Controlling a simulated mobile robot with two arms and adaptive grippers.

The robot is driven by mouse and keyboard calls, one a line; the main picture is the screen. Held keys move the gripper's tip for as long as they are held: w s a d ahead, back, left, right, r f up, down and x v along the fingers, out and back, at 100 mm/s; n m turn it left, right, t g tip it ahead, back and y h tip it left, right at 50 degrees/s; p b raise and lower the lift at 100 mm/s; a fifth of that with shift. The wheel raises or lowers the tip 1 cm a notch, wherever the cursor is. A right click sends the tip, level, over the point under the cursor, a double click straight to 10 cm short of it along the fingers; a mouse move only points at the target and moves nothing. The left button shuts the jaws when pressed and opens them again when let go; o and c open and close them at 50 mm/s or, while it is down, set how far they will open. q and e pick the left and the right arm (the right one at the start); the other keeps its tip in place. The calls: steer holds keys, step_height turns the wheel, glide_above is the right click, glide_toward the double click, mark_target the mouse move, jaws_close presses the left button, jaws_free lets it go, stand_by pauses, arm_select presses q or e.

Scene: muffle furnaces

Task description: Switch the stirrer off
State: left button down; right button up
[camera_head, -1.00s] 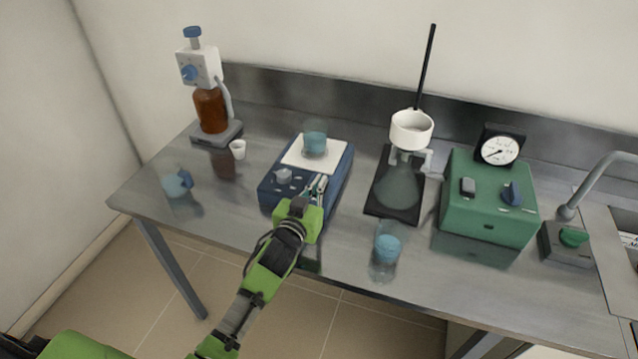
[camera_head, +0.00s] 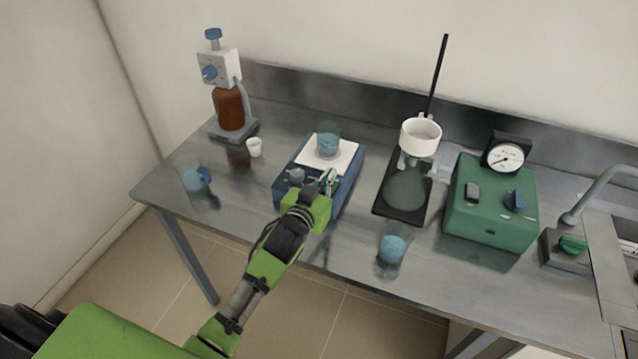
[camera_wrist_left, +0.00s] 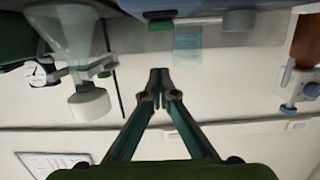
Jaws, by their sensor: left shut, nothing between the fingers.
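The stirrer (camera_head: 283,197) is a dark blue box with a white top plate (camera_head: 345,160). A beaker of blue liquid (camera_head: 328,142) stands on the plate. A grey knob (camera_head: 296,175) shows on the left of its front panel. My left gripper (camera_head: 329,181) is shut and empty at the right part of the front panel, right of the grey knob. It hides part of the panel, and I cannot tell whether it touches. The upside-down left wrist view shows the shut fingertips (camera_wrist_left: 159,86), with the stirrer (camera_wrist_left: 185,6) at the top edge. My right gripper is not in view.
A funnel stand (camera_head: 385,208), another beaker (camera_head: 392,248) and green pump box (camera_head: 490,200) are right. The bench front (camera_head: 240,225) has bare patches.

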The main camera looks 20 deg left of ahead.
arm_select(q)
steer(key=s+r+b, duration=0.1)
steer(key=s+r, duration=0.1)
steer(key=s, duration=0.4)
steer(key=shift+s+a+r, duration=0.2)
steer(key=shift+s+r, duration=0.1)
steer(key=shift+r, duration=0.05)
